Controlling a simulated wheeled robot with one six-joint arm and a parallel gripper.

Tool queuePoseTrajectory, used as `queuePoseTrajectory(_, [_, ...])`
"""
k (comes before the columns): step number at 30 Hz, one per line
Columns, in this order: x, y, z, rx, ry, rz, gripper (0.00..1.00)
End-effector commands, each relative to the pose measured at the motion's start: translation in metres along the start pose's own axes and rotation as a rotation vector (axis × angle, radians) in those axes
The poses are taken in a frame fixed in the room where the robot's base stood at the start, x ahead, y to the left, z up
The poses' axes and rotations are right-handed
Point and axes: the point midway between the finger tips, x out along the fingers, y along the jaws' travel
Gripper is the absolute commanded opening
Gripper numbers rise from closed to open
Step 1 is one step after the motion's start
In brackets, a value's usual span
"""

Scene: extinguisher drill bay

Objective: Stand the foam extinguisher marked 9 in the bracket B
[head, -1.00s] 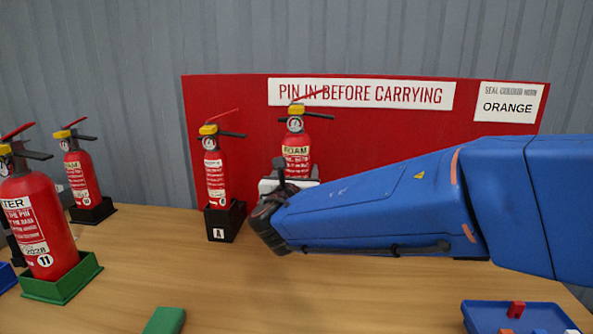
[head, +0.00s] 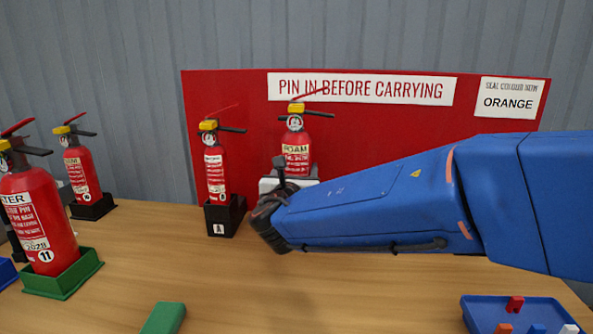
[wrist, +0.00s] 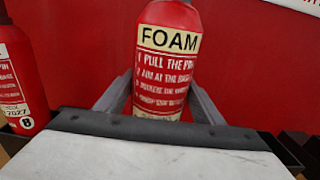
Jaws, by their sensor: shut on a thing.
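The foam extinguisher (head: 296,150) is red with a yellow collar and a cream FOAM label. It stands upright in front of the red board. My gripper (wrist: 160,108) is shut on its body, with a grey finger on each side in the wrist view. The extinguisher (wrist: 168,60) fills the middle of that view; its lower end and number are hidden behind my gripper. Bracket B cannot be made out in the head view, where my arm covers the board's right part. A dark edge (wrist: 303,150) shows at the lower right of the wrist view; no letter is readable on it.
Bracket A (head: 225,218), black, holds another extinguisher (head: 215,172) close to the left. More extinguishers stand at far left, one marked 11 (head: 40,215) in a green bracket (head: 65,280). A green block (head: 164,318) and blue tray (head: 475,315) are in front.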

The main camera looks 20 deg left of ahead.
Motion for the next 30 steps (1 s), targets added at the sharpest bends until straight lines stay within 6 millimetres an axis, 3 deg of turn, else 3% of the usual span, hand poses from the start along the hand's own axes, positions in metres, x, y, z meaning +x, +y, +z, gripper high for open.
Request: queuePoseTrajectory(30, [0.000,0.000,-0.012,0.002,-0.005,0.000,0.17])
